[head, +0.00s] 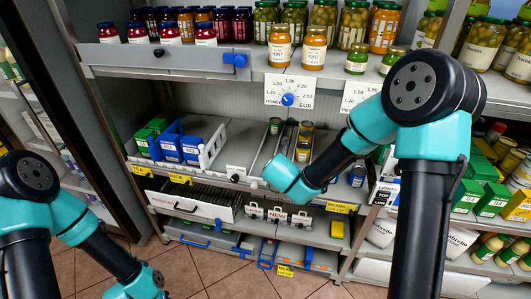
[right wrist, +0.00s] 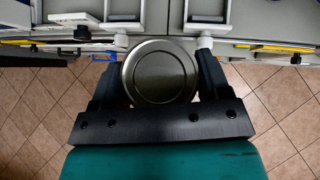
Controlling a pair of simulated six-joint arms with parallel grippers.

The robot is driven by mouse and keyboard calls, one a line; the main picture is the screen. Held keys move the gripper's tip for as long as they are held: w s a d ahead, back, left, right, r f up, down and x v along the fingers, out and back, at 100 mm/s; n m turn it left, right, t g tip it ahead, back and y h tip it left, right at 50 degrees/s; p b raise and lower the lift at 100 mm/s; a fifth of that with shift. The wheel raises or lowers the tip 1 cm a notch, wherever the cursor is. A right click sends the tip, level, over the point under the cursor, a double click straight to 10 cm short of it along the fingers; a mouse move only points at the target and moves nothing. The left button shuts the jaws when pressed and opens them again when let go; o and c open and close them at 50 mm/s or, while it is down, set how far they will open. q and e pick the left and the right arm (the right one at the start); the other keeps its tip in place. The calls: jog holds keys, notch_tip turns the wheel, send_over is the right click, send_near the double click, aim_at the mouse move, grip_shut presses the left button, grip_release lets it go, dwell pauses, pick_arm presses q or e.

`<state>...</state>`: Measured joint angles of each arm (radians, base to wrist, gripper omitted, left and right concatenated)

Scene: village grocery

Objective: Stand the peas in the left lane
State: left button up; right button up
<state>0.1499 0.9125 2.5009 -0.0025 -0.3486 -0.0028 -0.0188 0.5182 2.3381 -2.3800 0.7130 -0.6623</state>
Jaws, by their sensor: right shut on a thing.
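My right gripper (right wrist: 161,66) is shut on a round metal can (right wrist: 160,74). The right wrist view shows the can's bare lid from above, between the two fingers. Its label is hidden, so I cannot tell that it is the peas. In the head view my right wrist covers this can, in front of the shelf lanes. One small can (head: 277,126) stands far back in the left lane (head: 265,147). Several cans (head: 303,151) stand in the lane to its right. My left arm is low at the left, and its gripper is out of view.
Blue and green boxes (head: 170,147) with a white rack stand left of the lanes. Jars (head: 314,47) line the shelf above, with a price dial (head: 288,99) hanging below it. A lower shelf with metal clips (head: 275,214) lies beneath. Tiled floor is open in front.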

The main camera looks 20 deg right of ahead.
jog(key=w+f+n+y, duration=0.1)
jog(key=w+f, duration=0.1)
jog(key=w, duration=0.7)
jog(key=w+d+f+n, duration=0.1)
jog(key=w+f, duration=0.2)
jog(key=w, duration=0.6)
jog(key=shift+f+y, duration=0.2)
jog(key=shift+y, duration=0.2)
jog(key=shift+d, duration=0.15)
jog(key=w+d, duration=0.2)
jog(key=w, duration=0.5)
jog(key=w+d+f, duration=0.1)
jog(key=w+d, duration=0.1)
jog(key=w, duration=0.6)
jog(key=shift+w+d+f, duration=0.15)
jog(key=shift+f, duration=0.1)
jog(key=shift+f, duration=1.75)
jog(key=shift+f, duration=0.1)
jog(key=o, duration=1.1)
jog(key=shift+o, duration=0.2)
